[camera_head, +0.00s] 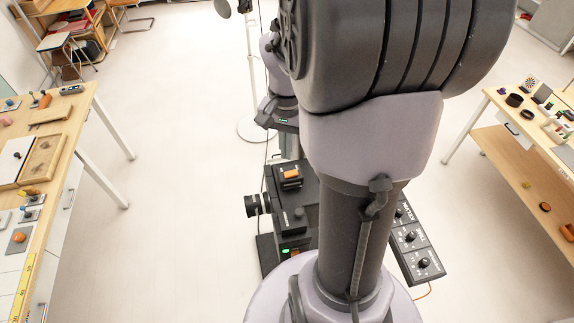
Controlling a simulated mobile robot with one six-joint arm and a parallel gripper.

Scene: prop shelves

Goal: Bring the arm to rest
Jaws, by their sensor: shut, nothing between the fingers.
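My arm fills the middle of the head view, with its thick column in front and its large dark elbow at the top. The far end of the arm hangs behind it, left of the column, where my gripper (288,143) points down below a dark band with a small green light. It is small and partly hidden by the arm. It is shut, and I see nothing held in it.
A wooden bench (92,96) with boards and small props stands at the left. A wooden shelf unit (487,93) with several small items stands at the right. A desk and chair are at the far left.

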